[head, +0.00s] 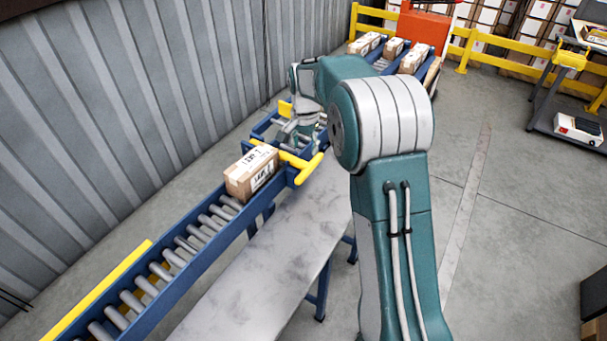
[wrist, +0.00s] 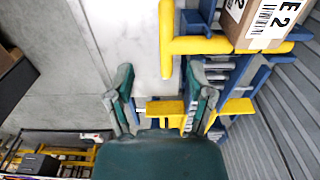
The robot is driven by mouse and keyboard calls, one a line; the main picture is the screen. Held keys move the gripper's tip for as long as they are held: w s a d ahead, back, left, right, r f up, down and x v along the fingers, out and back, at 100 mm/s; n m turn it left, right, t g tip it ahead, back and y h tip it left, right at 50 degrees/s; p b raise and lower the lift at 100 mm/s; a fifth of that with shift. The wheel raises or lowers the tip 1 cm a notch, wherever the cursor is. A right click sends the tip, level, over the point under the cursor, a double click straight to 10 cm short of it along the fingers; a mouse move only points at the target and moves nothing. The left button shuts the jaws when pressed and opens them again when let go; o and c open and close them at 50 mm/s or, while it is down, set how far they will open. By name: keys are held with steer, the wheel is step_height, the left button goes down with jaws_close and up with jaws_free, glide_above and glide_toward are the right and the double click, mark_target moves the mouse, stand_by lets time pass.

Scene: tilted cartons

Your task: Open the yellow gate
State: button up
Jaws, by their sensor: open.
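The yellow gate (head: 283,153) is a bar across the blue roller conveyor, with a yellow handle (head: 309,169) at its right end. A brown carton (head: 252,174) stands just in front of the bar, close against it. In the wrist view the gate (wrist: 205,45) runs beside the carton (wrist: 262,22), and its handle (wrist: 166,40) points down toward the gap between my fingers. My gripper (head: 298,148) is just beyond the gate in the head view. In the wrist view my gripper (wrist: 162,76) is open and empty, its fingers spread on either side of the handle's line. Contact cannot be told.
The conveyor (head: 185,252) runs along a corrugated wall (head: 130,90), with a grey bench (head: 265,270) beside it. More cartons (head: 365,44) and an orange box (head: 424,30) stand beyond. Yellow rails (head: 490,60) and a cart (head: 570,110) are at right.

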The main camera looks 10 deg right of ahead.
mark_target(301, 175)
steer(key=f, duration=1)
steer(key=shift+w+a+f, duration=0.35)
steer(key=shift+f, duration=0.4)
steer(key=shift+a+f, duration=0.25)
steer(key=shift+a, duration=0.05)
steer(key=shift+d, duration=0.15)
jaws_close()
